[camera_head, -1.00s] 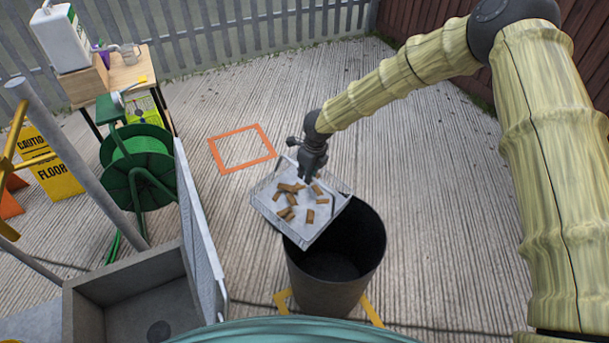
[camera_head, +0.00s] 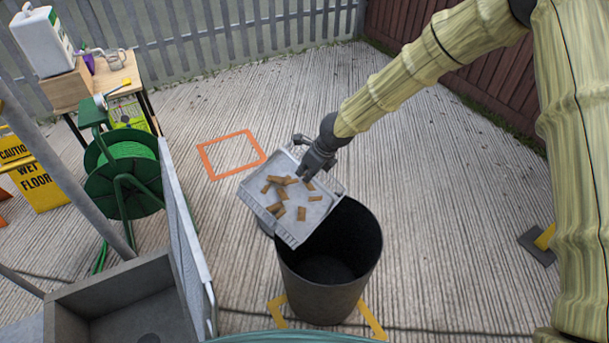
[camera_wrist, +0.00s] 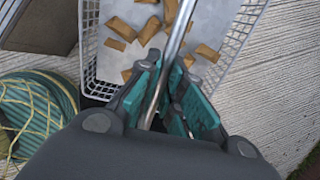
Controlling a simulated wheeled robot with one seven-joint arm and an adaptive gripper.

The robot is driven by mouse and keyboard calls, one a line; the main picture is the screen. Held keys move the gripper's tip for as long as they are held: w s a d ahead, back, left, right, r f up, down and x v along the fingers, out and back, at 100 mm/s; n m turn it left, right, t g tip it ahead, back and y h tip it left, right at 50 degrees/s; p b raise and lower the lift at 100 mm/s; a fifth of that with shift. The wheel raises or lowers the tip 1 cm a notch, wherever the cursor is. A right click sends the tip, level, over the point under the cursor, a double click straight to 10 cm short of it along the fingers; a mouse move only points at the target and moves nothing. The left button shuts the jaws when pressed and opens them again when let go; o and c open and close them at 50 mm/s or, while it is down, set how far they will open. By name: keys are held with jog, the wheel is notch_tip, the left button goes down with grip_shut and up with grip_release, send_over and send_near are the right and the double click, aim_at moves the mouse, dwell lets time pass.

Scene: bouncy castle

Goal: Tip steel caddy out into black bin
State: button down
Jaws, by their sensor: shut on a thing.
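The steel caddy (camera_head: 268,219) is a shallow wire tray with a pale liner, holding several brown blocks (camera_head: 281,194). It hangs above the far left rim of the black bin (camera_head: 335,290), tilted with its near side lower. My gripper (camera_head: 309,172) is shut on the caddy's metal handle. The wrist view shows the handle (camera_wrist: 180,28) between the teal finger pads (camera_wrist: 170,100), with the blocks (camera_wrist: 150,30) lying in the caddy (camera_wrist: 230,50). The bin stands upright, and its visible inside looks empty; part of its opening is hidden by the caddy.
A grey sink (camera_head: 125,305) with an upright side panel stands left of the bin. Behind it are a green hose reel (camera_head: 128,180), a yellow wet floor sign (camera_head: 40,185) and a small wooden table (camera_head: 120,78). An orange square (camera_head: 232,155) marks clear floor.

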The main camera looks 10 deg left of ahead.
aim_at(315, 178)
jog(key=shift+s+d+r+t+y+b, duration=0.35)
jog(key=shift+d+b, duration=0.3)
jog(key=shift+b, duration=0.5)
jog(key=shift+s+d+r+t+y+b, duration=0.15)
jog(key=shift+s+d+t+y+b, duration=0.15)
jog(key=shift+d+y+b, duration=0.6)
jog(key=shift+s+d+r+t+y+b, duration=0.25)
jog(key=shift+s+d+y+b, duration=0.3)
jog(key=shift+b, duration=0.45)
jog(key=shift+s+d+r+t+y+b, duration=0.1)
jog(key=shift+s+d+t+y+b, duration=0.2)
jog(key=shift+d+b, duration=0.55)
jog(key=shift+s+d+t+y+b, duration=0.25)
jog(key=shift+s+d+y+b, duration=0.3)
jog(key=shift+b, duration=0.6)
jog(key=shift+s+d+t+y+b, duration=0.3)
jog(key=shift+d+b, duration=0.4)
jog(key=shift+b, duration=0.45)
jog(key=s+d+f+t+y+b, duration=0.3)
jog(key=d+b, duration=0.4)
jog(key=b, duration=0.3)
jog(key=shift+s+f+y+b, duration=0.15)
jog(key=shift+s+y+b, duration=0.15)
jog(key=shift+s+y, duration=0.6)
jog(key=shift+w+y, duration=0.25)
